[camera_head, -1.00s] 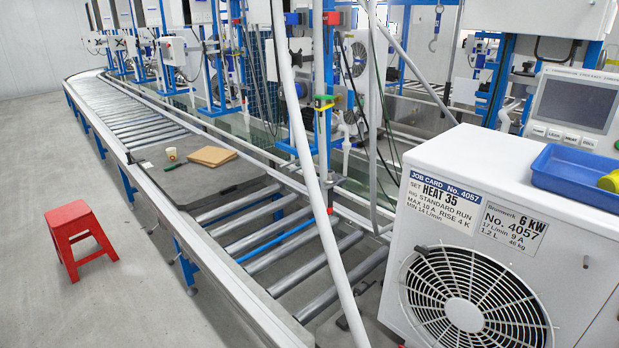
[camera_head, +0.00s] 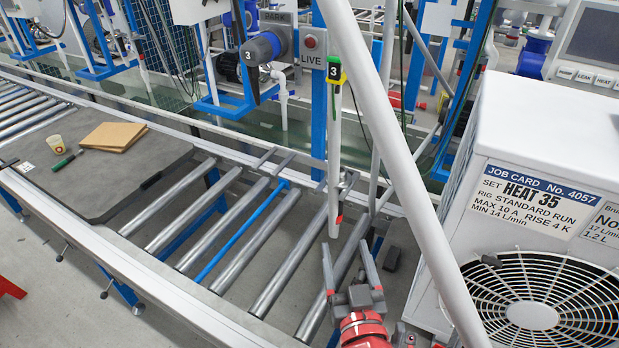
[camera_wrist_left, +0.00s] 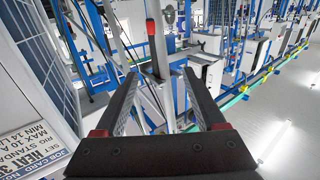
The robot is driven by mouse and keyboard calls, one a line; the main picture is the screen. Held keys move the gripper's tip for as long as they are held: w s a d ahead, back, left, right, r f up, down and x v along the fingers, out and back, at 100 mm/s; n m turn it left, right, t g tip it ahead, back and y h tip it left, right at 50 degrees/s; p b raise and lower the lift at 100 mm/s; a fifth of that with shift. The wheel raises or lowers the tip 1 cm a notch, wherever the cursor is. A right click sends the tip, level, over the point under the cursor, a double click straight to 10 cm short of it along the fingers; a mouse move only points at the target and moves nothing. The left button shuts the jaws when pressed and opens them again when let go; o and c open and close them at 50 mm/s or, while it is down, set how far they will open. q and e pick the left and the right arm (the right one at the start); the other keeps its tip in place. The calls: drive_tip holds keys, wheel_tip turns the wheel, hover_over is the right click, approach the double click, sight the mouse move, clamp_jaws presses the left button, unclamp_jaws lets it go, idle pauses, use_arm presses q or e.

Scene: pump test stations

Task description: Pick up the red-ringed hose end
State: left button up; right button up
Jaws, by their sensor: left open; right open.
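The red-ringed hose end (camera_head: 338,219) is the lower tip of a pale hose. It hangs upright below a green-yellow clip marked 3 (camera_head: 336,72), over the roller conveyor. My left gripper (camera_head: 348,252) is open and empty, just below and in front of the hose end, with its fingers pointing up the picture. My right gripper is not seen in either view.
A thick pale pole (camera_head: 390,150) slants close to the right of my gripper. The white unit with job card 4057 (camera_head: 530,180) stands right. Conveyor rollers (camera_head: 275,250) lie left. A valve knob (camera_head: 262,48) is behind.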

sight(334, 205)
use_arm(q)
drive_tip(key=w, duration=0.3)
drive_tip(key=w+a+p, duration=0.1)
drive_tip(key=w, duration=0.3)
drive_tip(key=w+a, duration=0.1)
drive_tip(key=w, duration=0.3)
drive_tip(key=shift+a+r, duration=0.15)
drive_tip(key=shift+r, duration=0.05)
drive_tip(key=shift+w+f+p, duration=0.15)
drive_tip(key=shift+w+p, duration=0.2)
drive_tip(key=shift+w, duration=0.1)
drive_tip(key=w+p, duration=0.2)
drive_tip(key=w, duration=0.2)
drive_tip(key=shift+a+p, duration=0.15)
drive_tip(key=shift+p, duration=0.25)
drive_tip(key=shift+w+f, duration=0.3)
drive_tip(key=shift+w, duration=0.2)
clamp_jaws()
